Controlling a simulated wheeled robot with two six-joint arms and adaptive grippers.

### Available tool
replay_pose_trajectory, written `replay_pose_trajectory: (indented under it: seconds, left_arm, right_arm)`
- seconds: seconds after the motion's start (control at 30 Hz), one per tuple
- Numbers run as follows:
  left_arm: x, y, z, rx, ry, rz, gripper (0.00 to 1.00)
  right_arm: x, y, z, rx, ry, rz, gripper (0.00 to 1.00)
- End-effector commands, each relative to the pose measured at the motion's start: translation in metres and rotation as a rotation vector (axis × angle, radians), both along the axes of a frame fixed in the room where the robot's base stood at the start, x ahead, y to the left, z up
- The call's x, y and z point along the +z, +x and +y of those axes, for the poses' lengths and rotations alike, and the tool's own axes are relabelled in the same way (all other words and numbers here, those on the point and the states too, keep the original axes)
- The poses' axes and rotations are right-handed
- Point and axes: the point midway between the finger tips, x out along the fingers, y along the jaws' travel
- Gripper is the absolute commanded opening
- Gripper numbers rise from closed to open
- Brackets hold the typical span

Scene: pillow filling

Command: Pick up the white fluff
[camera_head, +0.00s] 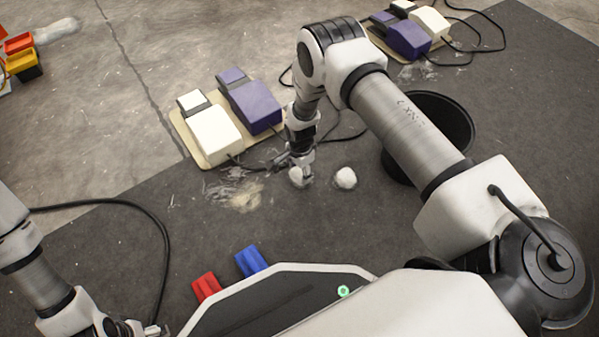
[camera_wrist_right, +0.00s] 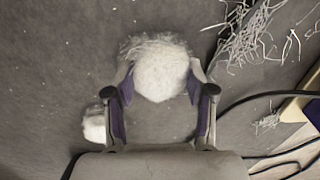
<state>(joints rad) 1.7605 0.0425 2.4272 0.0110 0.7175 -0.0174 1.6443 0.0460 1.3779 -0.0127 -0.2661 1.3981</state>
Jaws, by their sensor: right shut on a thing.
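A white fluff ball (camera_wrist_right: 160,72) lies between the fingertips of my right gripper (camera_wrist_right: 158,85) in the right wrist view, with a finger on each side of it. The same fluff (camera_head: 298,176) shows in the head view, partly hidden by the right gripper (camera_head: 298,165), at or close to the dark mat. A second white fluff ball (camera_head: 346,178) lies on the mat just to the right, apart from the gripper. It also shows at the lower left in the wrist view (camera_wrist_right: 95,124). My left arm enters at the left of the head view; its fingers are not clearly visible.
A board with white and purple pedals (camera_head: 222,120) stands behind the gripper, with cables nearby. Pale shreds (camera_head: 240,190) lie left of it. A black round bin (camera_head: 455,120) stands partly behind my right arm. Another pedal board (camera_head: 410,32) is farther back.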

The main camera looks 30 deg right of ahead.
Motion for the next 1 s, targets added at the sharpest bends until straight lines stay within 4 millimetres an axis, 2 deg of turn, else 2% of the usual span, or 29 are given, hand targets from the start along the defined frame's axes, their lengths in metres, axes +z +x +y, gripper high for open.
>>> replay_pose_trajectory:
  seconds: [0.5, 1.0]
  left_arm:
    - [0.002, 0.0, 0.0, 0.0, 0.0, 0.001, 0.87]
    - [0.047, -0.013, -0.001, 0.015, -0.006, 0.034, 0.87]
  right_arm:
    - [0.001, 0.0, 0.0, 0.0, 0.0, 0.0, 0.41]
    - [0.05, 0.0, 0.0, 0.0, 0.0, 0.0, 0.4]
